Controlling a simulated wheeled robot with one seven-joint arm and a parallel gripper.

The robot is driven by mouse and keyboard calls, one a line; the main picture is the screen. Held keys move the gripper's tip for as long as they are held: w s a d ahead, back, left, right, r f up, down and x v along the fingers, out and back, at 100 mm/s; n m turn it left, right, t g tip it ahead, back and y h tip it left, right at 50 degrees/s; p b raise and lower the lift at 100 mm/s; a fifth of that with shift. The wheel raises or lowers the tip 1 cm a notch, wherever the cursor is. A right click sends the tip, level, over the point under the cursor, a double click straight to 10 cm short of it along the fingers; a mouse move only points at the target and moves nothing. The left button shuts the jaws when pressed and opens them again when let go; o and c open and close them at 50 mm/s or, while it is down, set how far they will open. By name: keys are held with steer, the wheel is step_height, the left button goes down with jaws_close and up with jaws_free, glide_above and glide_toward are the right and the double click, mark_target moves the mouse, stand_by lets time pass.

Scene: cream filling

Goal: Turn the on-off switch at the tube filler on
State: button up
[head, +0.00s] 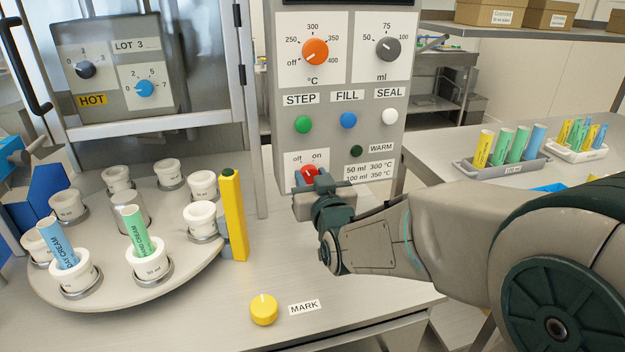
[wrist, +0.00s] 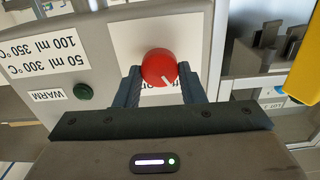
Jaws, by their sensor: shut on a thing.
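The on-off switch is a red round knob (head: 308,174) low on the front of the grey tube filler (head: 340,130), under the labels "off" and "on". In the wrist view, which is upside down, the red knob (wrist: 158,66) sits between my two dark fingers, with its white mark pointing down and right. Read upright, that is up and left, the "off" side. My gripper (head: 318,183) reaches in from the right and is shut on the knob. It also shows in the wrist view (wrist: 160,78). The fingers hide part of the label there.
A turntable (head: 190,275) with white cups and two tubes stands at the left, with a yellow post (head: 234,215) beside it. A yellow knob (head: 264,309) labelled "MARK" is in front. Tube trays (head: 510,170) stand on the right-hand bench.

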steer(key=shift+f+b, duration=0.15)
steer(key=shift+b, duration=0.15)
steer(key=m+b, duration=0.2)
steer(key=b, duration=0.1)
steer(key=shift+f, duration=0.15)
steer(key=m+b, duration=0.2)
steer(key=b, duration=0.1)
steer(key=shift+d+m+b, duration=0.1)
steer(key=shift+m+b, duration=0.2)
steer(key=shift+m, duration=0.1)
steer(key=m+b, duration=0.5)
steer(key=b, duration=0.1)
steer(key=shift+m+b, duration=0.9)
steer(key=shift+b, duration=0.15)
steer(key=shift+r, duration=0.2)
steer(key=o, duration=1)
steer(key=shift+d, duration=0.1)
